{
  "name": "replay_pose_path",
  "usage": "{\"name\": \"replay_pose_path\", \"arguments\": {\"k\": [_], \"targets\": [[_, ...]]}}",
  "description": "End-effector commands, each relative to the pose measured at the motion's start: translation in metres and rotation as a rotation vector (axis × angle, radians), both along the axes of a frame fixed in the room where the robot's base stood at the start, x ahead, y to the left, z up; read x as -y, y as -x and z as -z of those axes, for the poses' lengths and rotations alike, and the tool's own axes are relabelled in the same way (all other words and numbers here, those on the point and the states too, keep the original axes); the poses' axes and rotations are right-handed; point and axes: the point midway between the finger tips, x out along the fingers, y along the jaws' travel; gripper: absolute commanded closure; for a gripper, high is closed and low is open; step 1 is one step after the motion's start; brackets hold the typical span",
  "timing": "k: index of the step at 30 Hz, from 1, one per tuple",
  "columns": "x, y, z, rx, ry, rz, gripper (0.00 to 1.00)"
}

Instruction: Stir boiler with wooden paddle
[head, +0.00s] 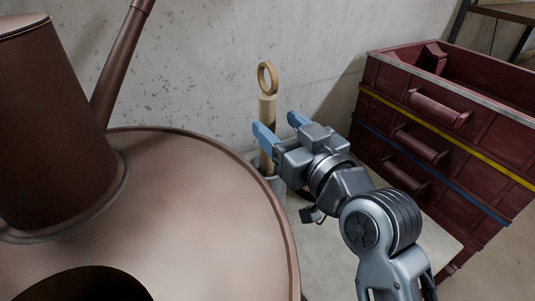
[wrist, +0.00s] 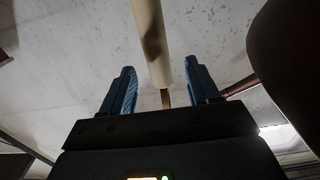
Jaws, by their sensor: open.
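The wooden paddle (head: 267,110) stands upright, its ring-shaped top up and its lower end in a grey holder (head: 276,184) beside the boiler. The copper boiler (head: 190,215) fills the left of the head view, with a dark round opening (head: 85,284) in its top at the bottom edge. My gripper (head: 278,128) is open at the paddle's shaft, its blue fingers apart. In the wrist view the shaft (wrist: 154,45) shows between the two fingertips (wrist: 160,75). Whether a finger touches the shaft I cannot tell. The paddle's lower end is hidden in the holder.
A stack of dark red crates (head: 455,125) with yellow and blue stripes stands on the right. A concrete wall (head: 200,60) is close behind the paddle. The boiler's wide column (head: 50,130) and a slanted pipe (head: 120,65) rise on the left.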

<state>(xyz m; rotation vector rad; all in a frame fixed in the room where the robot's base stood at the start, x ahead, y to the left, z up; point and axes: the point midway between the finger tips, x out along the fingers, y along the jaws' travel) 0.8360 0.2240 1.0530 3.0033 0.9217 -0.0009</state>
Motion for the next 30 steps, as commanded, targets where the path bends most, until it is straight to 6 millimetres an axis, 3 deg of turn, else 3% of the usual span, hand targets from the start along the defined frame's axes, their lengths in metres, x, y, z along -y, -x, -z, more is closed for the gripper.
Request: {"name": "replay_pose_path", "arguments": {"k": [10, 20, 30], "targets": [[-0.023, -0.038, -0.004, 0.000, 0.000, 0.001, 0.39], [-0.026, -0.043, -0.003, 0.000, 0.000, 0.003, 0.39], [-0.026, -0.043, -0.003, 0.000, 0.000, 0.003, 0.72]]}}
